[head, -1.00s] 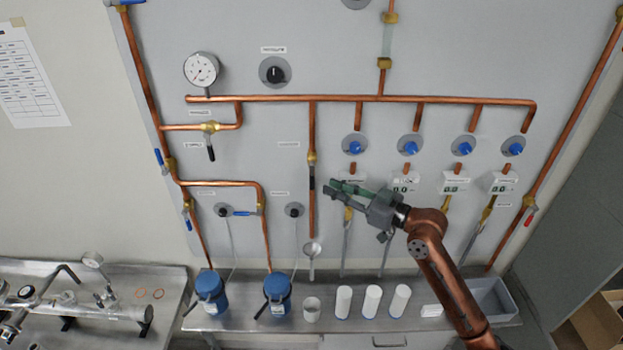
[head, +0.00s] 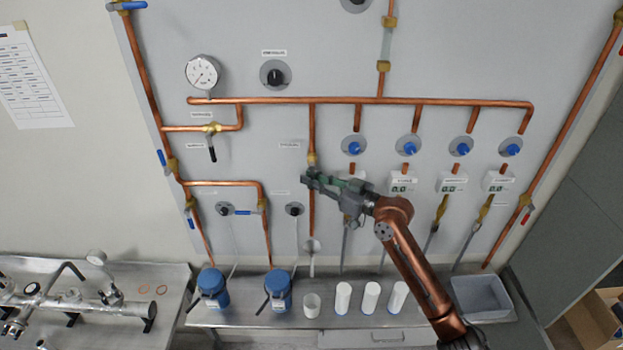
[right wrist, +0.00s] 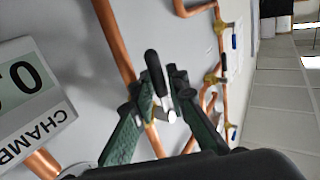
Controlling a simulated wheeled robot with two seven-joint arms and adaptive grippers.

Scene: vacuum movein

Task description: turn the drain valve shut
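A lever valve with a brass body (head: 312,159) sits on the vertical copper pipe in the middle of the panel. Its label is too small to read, so I cannot confirm that it is the drain valve. Its black handle (right wrist: 154,72) shows in the right wrist view, roughly in line with the pipe. My right gripper (head: 306,180) is at this valve and hides the handle in the head view. In the right wrist view, the right gripper (right wrist: 160,88) is open, with one green finger on each side of the handle. Contact cannot be told. My left gripper is not in view.
A white digital readout (right wrist: 25,95) is close to the right gripper. Blue knobs (head: 354,146) line the panel to the right. A grey bin (head: 482,300) is at the bench's right.

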